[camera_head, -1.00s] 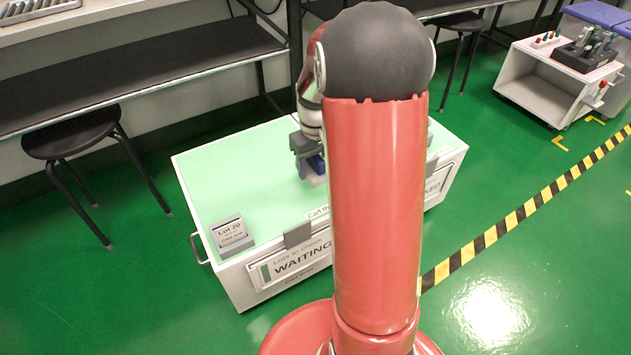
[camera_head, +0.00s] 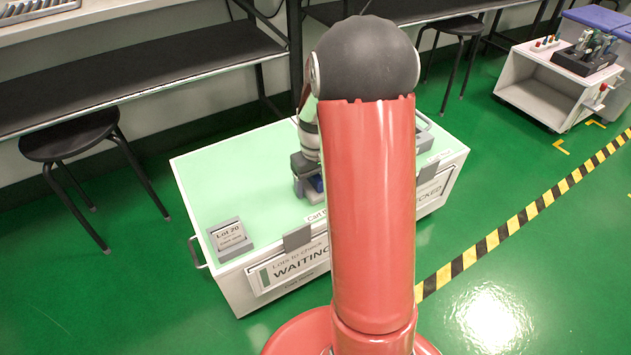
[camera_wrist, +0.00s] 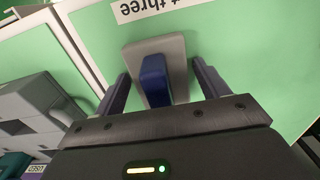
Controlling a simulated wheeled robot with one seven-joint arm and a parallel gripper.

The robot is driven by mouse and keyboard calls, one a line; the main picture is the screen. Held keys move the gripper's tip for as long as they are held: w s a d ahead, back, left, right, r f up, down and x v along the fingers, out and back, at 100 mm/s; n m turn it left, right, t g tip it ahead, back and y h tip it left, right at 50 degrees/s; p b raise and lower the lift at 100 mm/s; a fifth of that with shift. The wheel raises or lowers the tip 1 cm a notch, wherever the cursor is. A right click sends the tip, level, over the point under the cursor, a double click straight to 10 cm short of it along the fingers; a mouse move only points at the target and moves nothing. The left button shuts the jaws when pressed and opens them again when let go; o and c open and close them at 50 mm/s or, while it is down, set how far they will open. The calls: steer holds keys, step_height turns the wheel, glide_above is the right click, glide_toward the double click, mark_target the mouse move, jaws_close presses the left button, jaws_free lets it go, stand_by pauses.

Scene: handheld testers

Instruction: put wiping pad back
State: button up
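The wiping pad is a grey block with a blue raised grip (camera_wrist: 155,80), lying on the light green cart top in the wrist view. A bit of its blue also shows below my gripper in the head view (camera_head: 316,184). My gripper (camera_wrist: 160,70) is open, with one finger on each side of the blue grip and a visible gap on both sides. In the head view my gripper (camera_head: 306,166) is low over the middle of the cart top (camera_head: 225,180), partly hidden by my own arm.
A "Lot 20" sign block (camera_head: 230,238) stands at the cart's front left. A "Cart three" label (camera_wrist: 150,8) lies just beyond the pad. A grey compartment holder (camera_wrist: 35,112) is at left in the wrist view.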

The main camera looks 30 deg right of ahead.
steer(key=shift+o, duration=0.3)
steer(key=shift+r, duration=0.1)
step_height(320, 180, up, 12)
steer(key=p, duration=0.2)
steer(key=shift+p, duration=0.4)
steer(key=s+a+r+t, duration=0.3)
steer(key=s+a+r, duration=0.5)
steer(key=r, duration=0.1)
steer(key=s+a+r+t, duration=0.1)
steer(key=s+a, duration=0.4)
steer(key=s, duration=0.7)
steer(key=shift+a+r+t, duration=0.2)
steer(key=shift+a+t, duration=0.2)
steer(key=shift+t, duration=0.4)
